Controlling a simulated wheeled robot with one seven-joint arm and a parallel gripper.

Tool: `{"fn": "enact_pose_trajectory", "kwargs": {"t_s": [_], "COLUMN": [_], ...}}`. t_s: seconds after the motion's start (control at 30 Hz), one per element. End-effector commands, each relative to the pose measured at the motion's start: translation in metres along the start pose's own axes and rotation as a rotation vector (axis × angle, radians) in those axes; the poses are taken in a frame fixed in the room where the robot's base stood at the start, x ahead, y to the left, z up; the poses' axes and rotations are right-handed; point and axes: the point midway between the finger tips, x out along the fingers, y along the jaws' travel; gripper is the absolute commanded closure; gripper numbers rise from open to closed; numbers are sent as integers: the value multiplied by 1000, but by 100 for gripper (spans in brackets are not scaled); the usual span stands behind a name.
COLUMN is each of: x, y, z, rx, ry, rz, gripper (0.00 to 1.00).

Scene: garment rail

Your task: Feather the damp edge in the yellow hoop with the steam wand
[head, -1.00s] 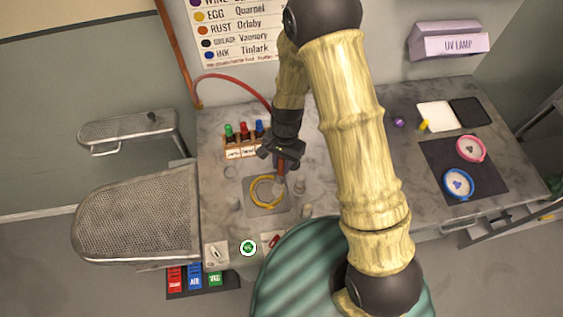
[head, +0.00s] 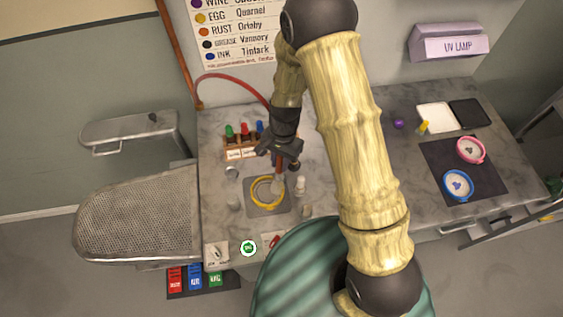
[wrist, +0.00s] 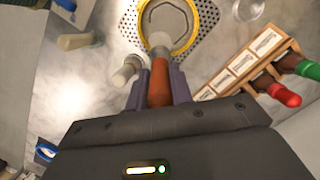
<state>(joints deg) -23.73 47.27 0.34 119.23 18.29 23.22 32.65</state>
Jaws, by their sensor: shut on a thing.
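The yellow hoop (head: 255,203) lies on a grey perforated plate (head: 251,212) on the worktop. In the wrist view, the hoop (wrist: 212,14) is cut by the top edge, with pale cloth inside. My gripper (head: 279,152) is shut on the orange-brown handle of the steam wand (head: 278,163). In the wrist view, the fingers (wrist: 160,84) flank the wand handle (wrist: 159,92). The wand's pale round tip overlaps the hoop's near rim, to the right side in the head view. Whether it touches the cloth cannot be told.
A small white bottle (head: 300,185) stands close right of the hoop. Blue (head: 458,185) and pink (head: 470,149) hoops lie on a dark mat at right. A red hose arches behind.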

Motion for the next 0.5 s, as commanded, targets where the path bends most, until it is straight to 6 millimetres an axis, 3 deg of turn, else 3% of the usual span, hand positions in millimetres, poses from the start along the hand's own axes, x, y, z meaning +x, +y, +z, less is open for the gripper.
{"fn": "enact_pose_trajectory", "kwargs": {"t_s": [0.5], "x": [-2], "y": [-11], "z": [-7], "rx": [-1], "ry": [-1], "rz": [1], "gripper": [100]}}
